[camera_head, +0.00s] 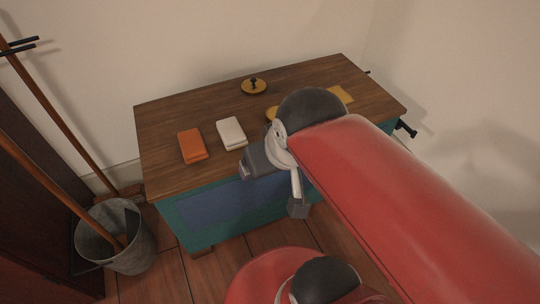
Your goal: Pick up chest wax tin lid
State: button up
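A small round brass-coloured piece with a dark knob (254,87), which looks like the wax tin lid, lies near the back edge of the wooden chest top (180,120). A yellowish rounded thing (271,114) shows at the left edge of my arm, mostly hidden; I cannot tell whether it is the tin. My gripper (275,186) is in front of and above the chest's front edge, well apart from the lid. Its grey parts show, but I cannot tell whether it is open or shut. I see nothing held in it.
An orange block (192,146) and a white block (231,133) lie on the chest's left half. A flat yellow piece (340,95) lies behind my arm. A metal bucket (117,240) with long poles stands left. Walls close off the back and right.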

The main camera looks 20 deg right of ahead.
aim_at(252, 87)
jog(key=i+l+u, duration=0.2)
jog(key=l, duration=0.15)
jog(key=l+u, duration=0.2)
jog(key=l, duration=0.15)
jog(key=i+l+u, duration=0.15)
jog(key=l, duration=0.25)
jog(key=i+l+u, duration=0.2)
jog(key=l, duration=0.2)
jog(key=k, duration=0.1)
